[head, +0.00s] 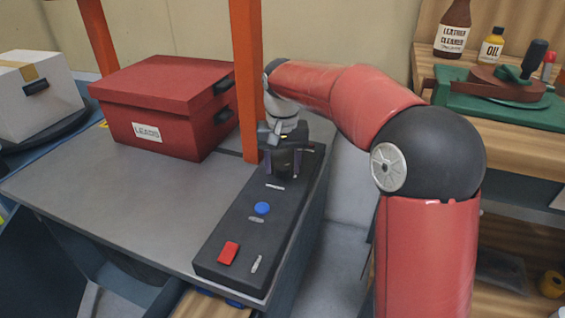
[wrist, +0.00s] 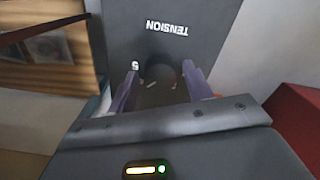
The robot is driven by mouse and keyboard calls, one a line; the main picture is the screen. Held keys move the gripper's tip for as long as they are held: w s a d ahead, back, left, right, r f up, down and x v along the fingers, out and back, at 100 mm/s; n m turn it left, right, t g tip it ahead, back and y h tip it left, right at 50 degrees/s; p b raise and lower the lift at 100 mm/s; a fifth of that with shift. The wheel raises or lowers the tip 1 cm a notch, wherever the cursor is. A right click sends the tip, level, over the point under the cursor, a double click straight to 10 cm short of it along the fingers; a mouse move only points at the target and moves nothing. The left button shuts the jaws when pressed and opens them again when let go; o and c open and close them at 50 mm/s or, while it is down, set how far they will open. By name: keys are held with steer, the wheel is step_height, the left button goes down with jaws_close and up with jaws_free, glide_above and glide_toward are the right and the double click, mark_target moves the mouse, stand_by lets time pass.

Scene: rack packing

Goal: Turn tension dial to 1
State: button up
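The black control panel (head: 240,240) lies along the right edge of the grey table. My gripper (head: 283,172) points down over the panel's far end and hides the dial in the head view. In the wrist view, the dark round tension dial (wrist: 162,78) sits between the two purple fingers of my gripper (wrist: 160,80). The fingers stand apart, one on each side of it; whether they touch it is unclear. The word TENSION (wrist: 167,28) appears upside down beyond the dial, and a 5 (wrist: 135,66) shows near the left finger. The dial's pointer setting is not readable.
A blue button (head: 262,208) and a red switch (head: 228,253) are on the nearer part of the panel. A red LEADS box (head: 165,105) stands to the left. An orange post (head: 246,75) rises close beside my gripper. A wooden bench (head: 510,125) is at right.

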steer(key=c, duration=0.7)
steer(key=shift+c, duration=0.2)
